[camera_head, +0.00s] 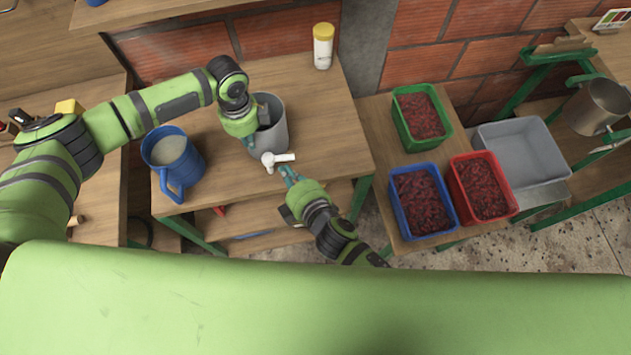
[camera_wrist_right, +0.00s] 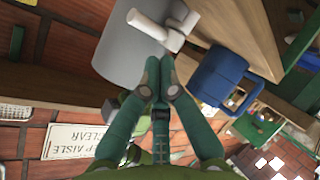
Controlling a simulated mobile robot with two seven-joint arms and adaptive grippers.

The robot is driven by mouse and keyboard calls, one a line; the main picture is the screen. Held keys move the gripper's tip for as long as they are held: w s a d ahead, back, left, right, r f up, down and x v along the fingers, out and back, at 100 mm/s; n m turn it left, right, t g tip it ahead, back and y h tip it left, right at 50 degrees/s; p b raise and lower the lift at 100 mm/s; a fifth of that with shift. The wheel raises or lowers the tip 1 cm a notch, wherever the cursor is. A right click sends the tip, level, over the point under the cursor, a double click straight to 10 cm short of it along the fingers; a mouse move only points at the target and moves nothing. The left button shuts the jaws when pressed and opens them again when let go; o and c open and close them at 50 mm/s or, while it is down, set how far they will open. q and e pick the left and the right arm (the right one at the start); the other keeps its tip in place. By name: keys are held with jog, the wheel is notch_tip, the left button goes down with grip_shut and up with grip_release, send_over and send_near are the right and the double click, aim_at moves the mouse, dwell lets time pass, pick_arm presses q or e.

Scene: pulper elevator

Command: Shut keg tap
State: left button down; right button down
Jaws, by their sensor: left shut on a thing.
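The grey keg (camera_head: 275,128) stands on the wooden table, and its white tap (camera_head: 268,161) sticks out at the front with the lever pointing right. In the right wrist view, the keg (camera_wrist_right: 115,50) and the white tap (camera_wrist_right: 176,38) are at the top, with the lever reaching left. My left gripper (camera_head: 249,140) is shut on the keg at its left side; its fingertips are partly hidden. My right gripper (camera_head: 287,172) is just in front of the tap, below the lever. In the wrist view its fingertips (camera_wrist_right: 160,70) are together and empty, close to the tap; contact is unclear.
A blue jug (camera_head: 172,158) with pale contents stands left of the keg. A white jar with a yellow lid (camera_head: 323,46) is at the back. Green (camera_head: 419,117), blue (camera_head: 423,201) and red (camera_head: 482,187) crates of red fruit sit to the right. The table right of the tap is clear.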

pick_arm(q)
jog(key=shift+d, duration=0.1)
pick_arm(e)
jog(key=s+d+r, duration=0.4)
jog(key=s+d, duration=0.1)
jog(key=d, duration=0.3)
jog(key=w+d+g, duration=0.3)
jog(key=w, duration=0.2)
notch_tip(320, 180, up, 5)
jog(key=a+n+g+y, duration=0.3)
jog(key=g, duration=0.1)
send_over(277, 160)
jog(key=s+d, duration=0.3)
jog(key=d, duration=0.1)
notch_tip(277, 160, down, 6)
jog(key=shift+w+f, duration=0.25)
jog(key=shift+f, duration=0.3)
jog(key=shift+w+f, duration=0.2)
jog(key=shift+f, duration=0.35)
jog(key=shift+w+a+f, duration=0.1)
jog(key=shift+w+f, duration=0.3)
jog(key=shift+f, duration=0.2)
